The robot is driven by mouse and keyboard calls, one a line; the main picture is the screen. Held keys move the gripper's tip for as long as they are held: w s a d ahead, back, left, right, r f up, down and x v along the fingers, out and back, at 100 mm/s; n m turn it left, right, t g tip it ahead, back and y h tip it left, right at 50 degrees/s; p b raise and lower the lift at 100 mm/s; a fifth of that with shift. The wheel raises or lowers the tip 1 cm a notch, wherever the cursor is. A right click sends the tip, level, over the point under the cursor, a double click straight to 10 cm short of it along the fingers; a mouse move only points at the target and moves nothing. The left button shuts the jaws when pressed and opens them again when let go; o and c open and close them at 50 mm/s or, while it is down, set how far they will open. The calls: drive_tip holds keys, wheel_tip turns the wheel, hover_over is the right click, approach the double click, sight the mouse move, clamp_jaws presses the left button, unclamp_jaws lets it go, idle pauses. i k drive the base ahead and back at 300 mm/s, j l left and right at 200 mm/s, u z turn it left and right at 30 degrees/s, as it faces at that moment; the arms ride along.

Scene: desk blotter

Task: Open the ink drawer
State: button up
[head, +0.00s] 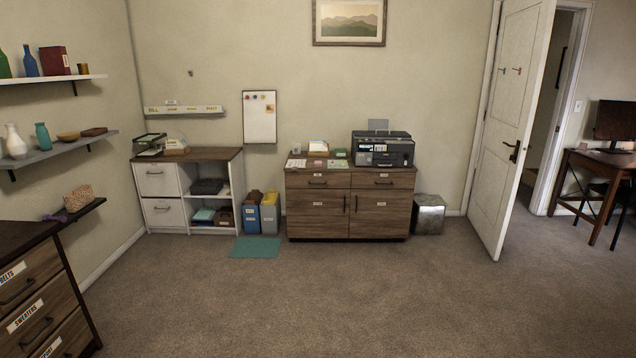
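A wooden cabinet (348,233) stands against the back wall. It has two shut upper drawers side by side, the left drawer (300,182) and the right drawer (402,182), each with a dark handle and a small white label. The labels are too small to read, so I cannot tell which drawer is the ink drawer. Two shut doors are below them. A white unit (237,185) to the left has two shut drawers, an upper one (157,187) and a lower one (163,220), with labels also unreadable. My gripper is not in view.
A printer (395,153) and papers sit on the cabinet. A labelled dresser (42,300) is at the near left. An open door (510,130) is right. Middle carpet is clear.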

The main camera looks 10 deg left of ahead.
sight(293, 180)
drive_tip(key=i+u, duration=0.15)
drive_tip(key=i, duration=4.05)
drive_tip(key=i+u, duration=0.1)
drive_tip(key=i, duration=0.8)
drive_tip(key=i+l+u, duration=0.1)
drive_tip(key=i, duration=0.8)
